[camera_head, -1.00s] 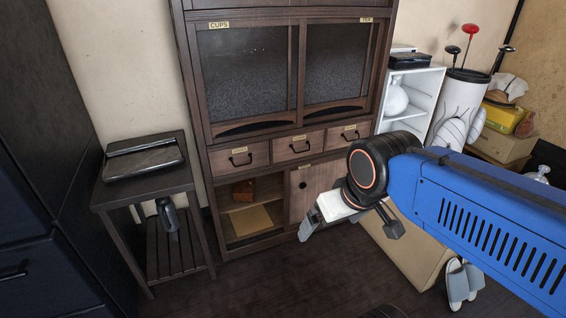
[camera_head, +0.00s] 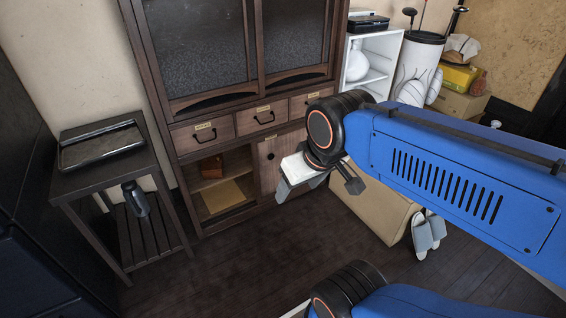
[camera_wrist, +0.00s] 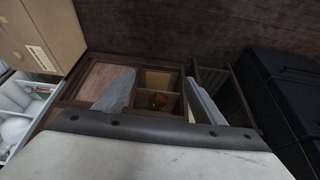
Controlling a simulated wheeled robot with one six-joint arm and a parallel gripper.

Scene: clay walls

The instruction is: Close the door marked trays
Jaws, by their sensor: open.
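A dark wooden cabinet (camera_head: 160,130) stands against the wall. Its lower section has an open compartment (camera_head: 205,184) on the left and a brown sliding door panel (camera_head: 268,162) with a small dark round pull on the right. The trays label cannot be read at this size. My gripper (camera_head: 301,185) is open and empty, in front of the panel's right part and hiding some of it. In the wrist view, the panel (camera_wrist: 99,78) shows by the left finger, and the open compartment (camera_wrist: 159,81) shows between the fingers. No contact is visible.
A small dark table (camera_head: 75,182) with a tray on top and a dark jug below stands left of the cabinet. A cardboard box (camera_head: 378,212) and slippers (camera_head: 428,232) are at the right. The dark floor (camera_head: 225,265) before the cabinet is clear.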

